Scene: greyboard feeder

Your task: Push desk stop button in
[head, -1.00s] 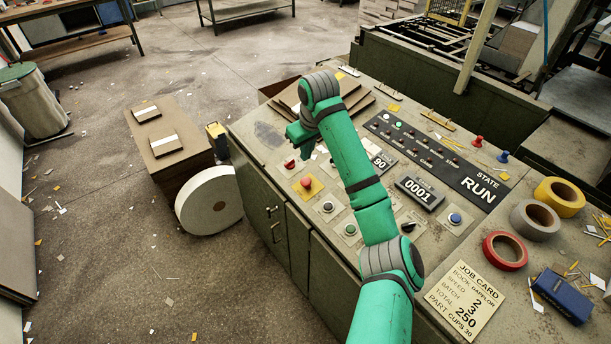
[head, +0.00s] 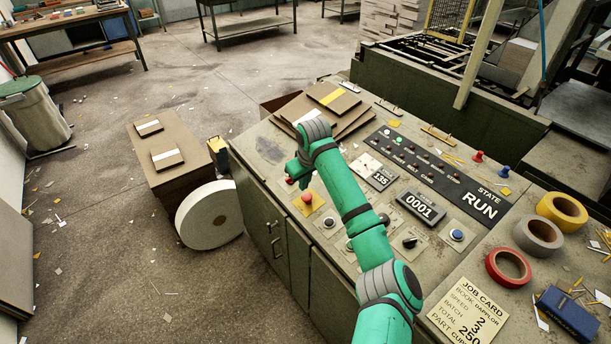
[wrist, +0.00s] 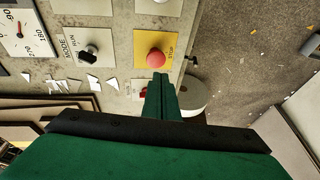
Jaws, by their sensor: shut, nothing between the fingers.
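The stop button (head: 307,197) is a red mushroom head on a yellow plate, near the front left edge of the grey control desk (head: 262,148). In the wrist view the stop button (wrist: 157,58) sits on its yellow plate lettered STOP. My gripper (head: 294,171) is shut and empty, low over the desk just behind the button in the head view. In the wrist view the closed green fingertips (wrist: 160,77) lie just below the red head in the picture. I cannot tell whether they touch it.
A red switch (wrist: 143,92) is beside my fingers. A black mode knob (wrist: 91,49) is left of the stop button in the wrist view. Stacked boards (head: 341,97) lie behind my gripper. Tape rolls (head: 562,212) and a job card (head: 467,312) lie at right.

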